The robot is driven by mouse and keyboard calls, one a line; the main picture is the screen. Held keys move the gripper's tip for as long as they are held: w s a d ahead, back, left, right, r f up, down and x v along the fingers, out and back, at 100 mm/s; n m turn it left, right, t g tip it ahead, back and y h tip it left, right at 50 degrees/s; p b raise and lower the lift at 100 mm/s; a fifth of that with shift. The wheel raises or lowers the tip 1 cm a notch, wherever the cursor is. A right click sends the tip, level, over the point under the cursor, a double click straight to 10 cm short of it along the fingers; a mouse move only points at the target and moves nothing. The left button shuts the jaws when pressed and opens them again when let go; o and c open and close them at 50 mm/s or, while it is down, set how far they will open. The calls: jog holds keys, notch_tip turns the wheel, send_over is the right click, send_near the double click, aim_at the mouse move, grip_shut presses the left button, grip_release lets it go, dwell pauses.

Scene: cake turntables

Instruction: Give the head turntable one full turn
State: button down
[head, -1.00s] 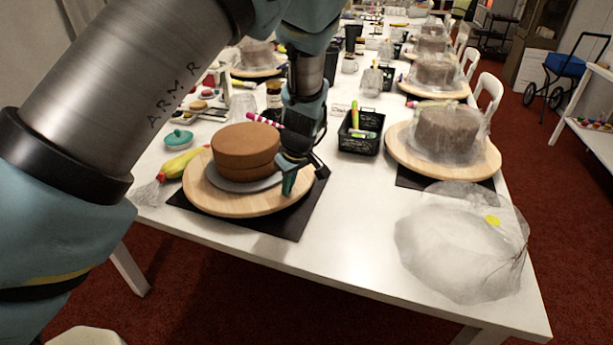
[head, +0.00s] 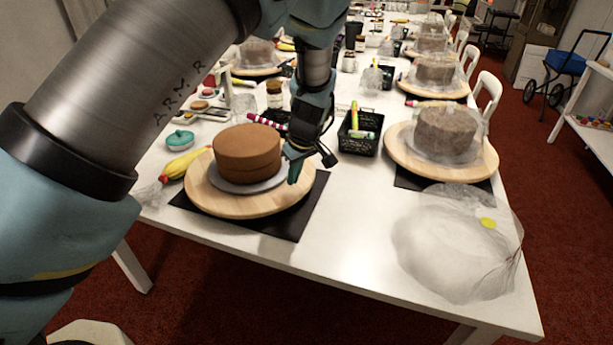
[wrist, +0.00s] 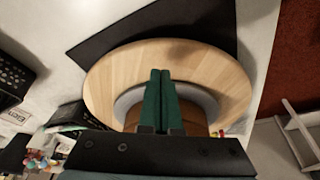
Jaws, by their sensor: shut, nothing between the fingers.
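The head turntable, a round pale wooden disc (head: 240,208), stands on a black mat (head: 283,222) at the near end of the white table. A brown two-layer cake (head: 247,154) sits on a grey board (head: 230,185) on it. My gripper (head: 293,176) is at the right side of the disc, beside the cake, pointing down. Its green fingers (wrist: 163,100) are shut with nothing between them. In the wrist view the fingers overlap the wooden disc (wrist: 110,75) and hide part of the cake and board. I cannot tell whether the fingertips touch the wood.
A black basket with tubes (head: 358,140) stands right of my gripper. A second turntable (head: 420,167) holds a wrapped cake. A yellow piping bag (head: 181,164) lies left of the disc, close to its rim. Crumpled clear plastic (head: 445,250) covers the near right corner.

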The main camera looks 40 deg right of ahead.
jog(key=a, duration=1)
jog(key=b, duration=0.1)
send_over(237, 208)
jog(key=w+a, duration=0.2)
jog(key=a, duration=0.1)
jog(key=shift+s+d, duration=0.1)
jog(key=shift+d, duration=0.15)
jog(key=shift+f, duration=0.25)
jog(key=shift+f+b, duration=1.05)
jog(key=shift+f, duration=0.25)
jog(key=shift+s+d+r+p, duration=0.15)
jog(key=shift+s+d+p, duration=0.75)
jog(key=shift+s+d, duration=0.35)
jog(key=shift+s, duration=0.1)
